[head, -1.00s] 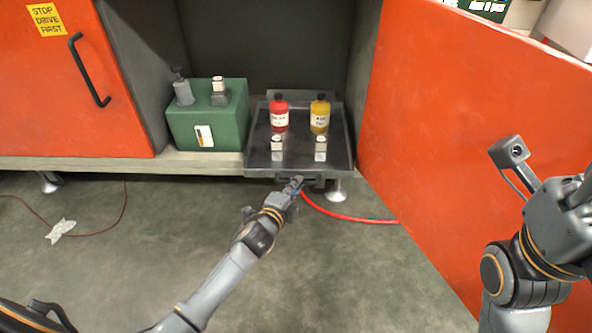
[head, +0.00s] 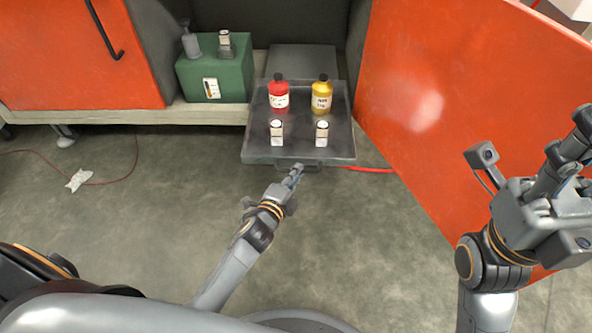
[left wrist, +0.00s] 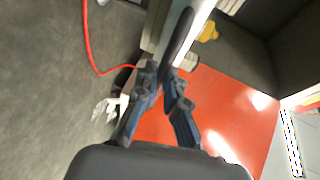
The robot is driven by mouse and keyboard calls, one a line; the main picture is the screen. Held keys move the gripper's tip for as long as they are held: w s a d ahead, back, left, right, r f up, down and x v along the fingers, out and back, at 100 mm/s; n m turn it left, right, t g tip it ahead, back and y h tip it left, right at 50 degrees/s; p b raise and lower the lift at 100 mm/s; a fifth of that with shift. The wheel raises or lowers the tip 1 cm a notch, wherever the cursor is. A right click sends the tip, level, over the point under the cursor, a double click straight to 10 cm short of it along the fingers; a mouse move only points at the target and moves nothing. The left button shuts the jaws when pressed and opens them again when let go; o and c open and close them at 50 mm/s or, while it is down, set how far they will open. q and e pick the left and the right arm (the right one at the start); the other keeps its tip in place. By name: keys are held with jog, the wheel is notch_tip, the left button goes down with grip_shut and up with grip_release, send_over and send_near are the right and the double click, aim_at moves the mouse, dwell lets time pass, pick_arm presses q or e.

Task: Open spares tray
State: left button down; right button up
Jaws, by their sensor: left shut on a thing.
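The spares tray (head: 253,145) is a dark grey shallow tray in the open cabinet. It sticks out over the cabinet's front edge. A red bottle (head: 279,97), a yellow bottle (head: 321,101) and two small white-labelled jars (head: 277,132) stand upright on it. My left gripper (head: 297,172) is at the tray's front, shut on its dark handle (head: 300,164). In the left wrist view the two fingers (left wrist: 164,88) close around the dark handle bar (left wrist: 180,35). My right gripper (head: 580,150) is raised at the right, away from the tray; its fingers are not clear.
A green box (head: 215,77) with a pump bottle (head: 190,42) and a jar on top stands left of the tray. An orange door (head: 450,110) stands open on the right.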

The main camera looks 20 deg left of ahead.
pick_arm(q)
jog(key=c, duration=1.4)
grip_release()
jog(key=v, duration=1.2)
jog(key=shift+d, duration=0.1)
